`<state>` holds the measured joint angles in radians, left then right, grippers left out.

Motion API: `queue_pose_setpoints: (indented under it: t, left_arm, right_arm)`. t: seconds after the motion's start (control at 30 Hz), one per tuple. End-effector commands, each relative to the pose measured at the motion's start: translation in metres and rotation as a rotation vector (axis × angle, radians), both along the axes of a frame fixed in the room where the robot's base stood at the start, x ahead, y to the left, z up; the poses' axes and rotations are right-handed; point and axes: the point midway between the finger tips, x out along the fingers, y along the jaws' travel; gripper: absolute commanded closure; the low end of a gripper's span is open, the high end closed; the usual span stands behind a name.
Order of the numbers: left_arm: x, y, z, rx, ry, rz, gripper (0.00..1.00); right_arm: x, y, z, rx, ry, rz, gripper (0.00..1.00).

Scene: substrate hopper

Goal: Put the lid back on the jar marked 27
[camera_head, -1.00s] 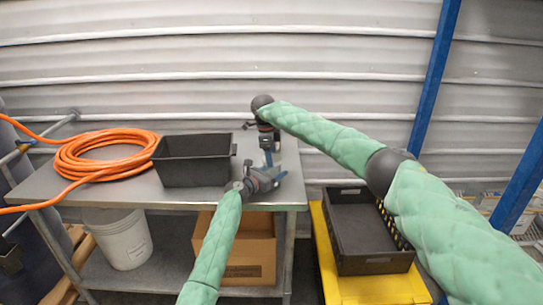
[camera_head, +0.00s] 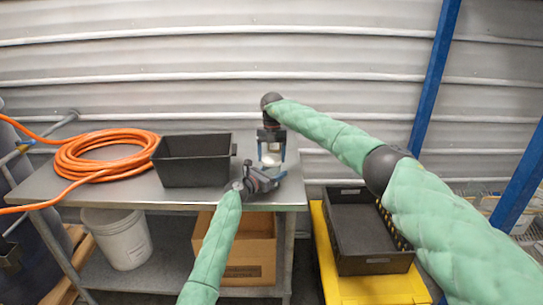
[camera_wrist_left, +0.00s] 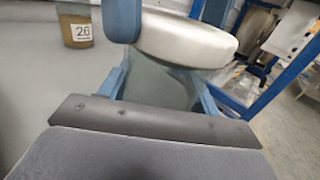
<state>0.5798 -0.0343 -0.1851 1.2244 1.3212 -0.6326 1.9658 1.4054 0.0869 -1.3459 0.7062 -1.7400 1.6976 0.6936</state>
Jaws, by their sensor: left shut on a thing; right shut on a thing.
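My left gripper (camera_head: 270,178) is shut on a glass jar (camera_wrist_left: 160,84) near the table's right end. In the left wrist view the jar's clear body stands between the blue fingers; no number on it shows. A pale, silvery round lid (camera_wrist_left: 188,38) is at the jar's mouth, looking slightly tilted; I cannot tell whether it is fully seated. My right gripper (camera_head: 271,153) points down from above and is shut on the lid. One of its blue fingers is beside the lid in the left wrist view. Another jar, labelled 26 (camera_wrist_left: 77,28), stands behind on the left.
A black bin (camera_head: 193,172) stands left of my grippers on the metal table (camera_head: 130,190), with a coiled orange hose (camera_head: 105,155) further left. A black crate (camera_head: 368,240) on a yellow base is at the right. A blue post (camera_head: 432,80) rises behind my right arm.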

Motion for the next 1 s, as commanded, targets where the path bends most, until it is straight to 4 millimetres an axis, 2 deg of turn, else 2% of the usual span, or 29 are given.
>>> queue_pose_setpoints:
  t: [1.0]
  left_arm:
    - [-0.0022,-0.0036,-0.0017,0.002,0.001,-0.006,1.0]
  right_arm:
    - [0.0004,-0.0041,0.0018,0.003,-0.007,-1.37,0.56]
